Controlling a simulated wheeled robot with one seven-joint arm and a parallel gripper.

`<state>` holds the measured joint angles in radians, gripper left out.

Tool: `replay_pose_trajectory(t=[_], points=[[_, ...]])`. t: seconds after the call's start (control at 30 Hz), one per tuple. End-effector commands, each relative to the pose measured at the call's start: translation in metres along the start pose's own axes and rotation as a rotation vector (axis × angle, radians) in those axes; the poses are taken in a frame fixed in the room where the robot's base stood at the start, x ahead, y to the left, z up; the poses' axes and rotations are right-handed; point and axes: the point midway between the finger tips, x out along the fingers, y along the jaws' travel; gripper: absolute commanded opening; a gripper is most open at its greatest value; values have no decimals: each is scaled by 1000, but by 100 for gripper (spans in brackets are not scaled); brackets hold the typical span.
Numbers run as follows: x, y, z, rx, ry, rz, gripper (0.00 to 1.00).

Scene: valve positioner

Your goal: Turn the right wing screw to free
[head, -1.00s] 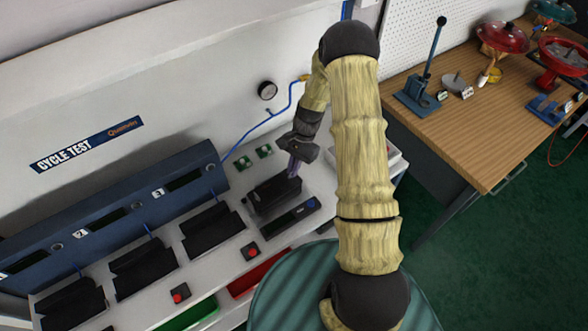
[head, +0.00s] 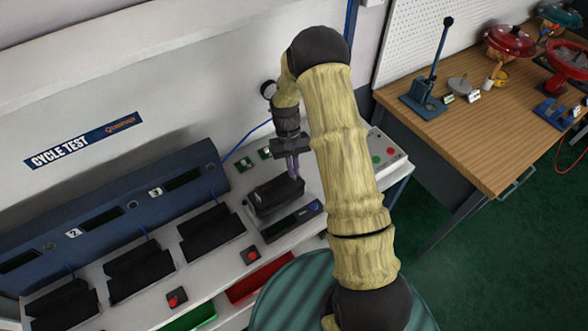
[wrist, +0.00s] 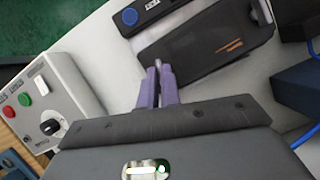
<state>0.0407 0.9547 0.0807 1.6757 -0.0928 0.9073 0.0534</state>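My gripper (head: 293,167) points down above the right end of a black positioner box (head: 276,197) on the white bench. In the wrist view its purple fingers (wrist: 158,82) are close together, with a narrow gap, at the edge of the black box (wrist: 205,48). A small pale spot shows at the fingertips; I cannot tell whether it is the wing screw or the white bench behind. The right wing screw cannot be clearly made out in either view. Whether the fingers touch anything is unclear.
A dark display strip with a blue button (head: 291,220) lies in front of the box. A control box with red and green buttons (wrist: 45,100) stands on the bench's right side. Black cradles and a blue Cycle Test console (head: 120,215) are to the left. A wooden workbench (head: 460,130) is at right.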

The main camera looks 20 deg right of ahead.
Motion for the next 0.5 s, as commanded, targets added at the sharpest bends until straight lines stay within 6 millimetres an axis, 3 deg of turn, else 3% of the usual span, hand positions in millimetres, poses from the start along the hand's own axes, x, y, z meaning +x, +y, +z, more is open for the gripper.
replay_pose_trajectory(t=[0.5], points=[[0, -3, 1, -257, -1, 106, 0]])
